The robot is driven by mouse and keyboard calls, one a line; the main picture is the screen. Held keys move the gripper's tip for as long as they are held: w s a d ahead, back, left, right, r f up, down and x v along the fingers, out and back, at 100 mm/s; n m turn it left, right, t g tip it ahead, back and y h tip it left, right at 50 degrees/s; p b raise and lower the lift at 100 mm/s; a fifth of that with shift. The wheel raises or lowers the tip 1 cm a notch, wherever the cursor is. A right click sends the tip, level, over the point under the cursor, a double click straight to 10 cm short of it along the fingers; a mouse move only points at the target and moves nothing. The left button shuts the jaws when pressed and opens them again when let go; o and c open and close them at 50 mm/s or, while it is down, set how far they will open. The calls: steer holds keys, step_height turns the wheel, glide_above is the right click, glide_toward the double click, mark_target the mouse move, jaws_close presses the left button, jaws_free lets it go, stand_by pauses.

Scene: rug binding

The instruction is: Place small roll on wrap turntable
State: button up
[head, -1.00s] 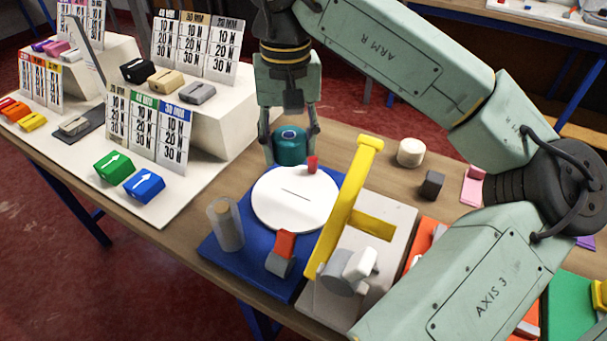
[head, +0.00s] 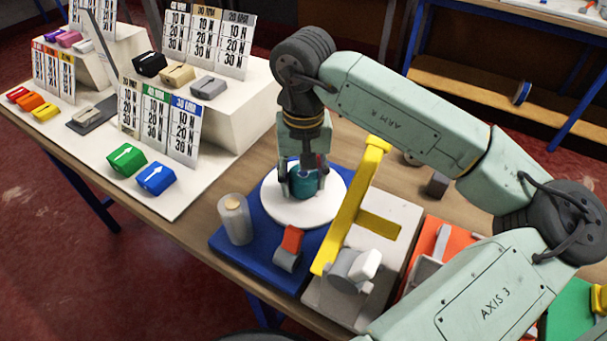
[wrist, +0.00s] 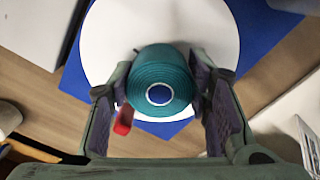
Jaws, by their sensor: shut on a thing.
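The small roll is a teal roll (head: 304,183) with a dark blue core. It also shows from above in the wrist view (wrist: 160,82). My gripper (head: 303,185) is shut on the roll, one finger on each side of it. The wrap turntable is a white disc (head: 273,208) on a blue base (head: 232,248). The roll is over the disc, towards its back in the head view. I cannot tell whether the roll's underside touches the disc. A red piece (wrist: 123,119) shows beside the left finger in the wrist view.
A clear tube holder (head: 235,220) and a red-and-grey part (head: 289,248) stand on the blue base. A yellow arm (head: 350,205) rises close to the disc's right side. Green (head: 121,160) and blue (head: 156,178) blocks lie on the white display to the left.

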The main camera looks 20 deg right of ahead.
mark_target(303, 175)
steer(key=shift+f+b, duration=0.25)
steer(key=shift+b, duration=0.1)
steer(key=o, duration=1.2)
steer(key=shift+r, duration=0.1)
step_height(303, 175, up, 12)
steer(key=shift+r+b, duration=0.2)
steer(key=shift+b, duration=0.5)
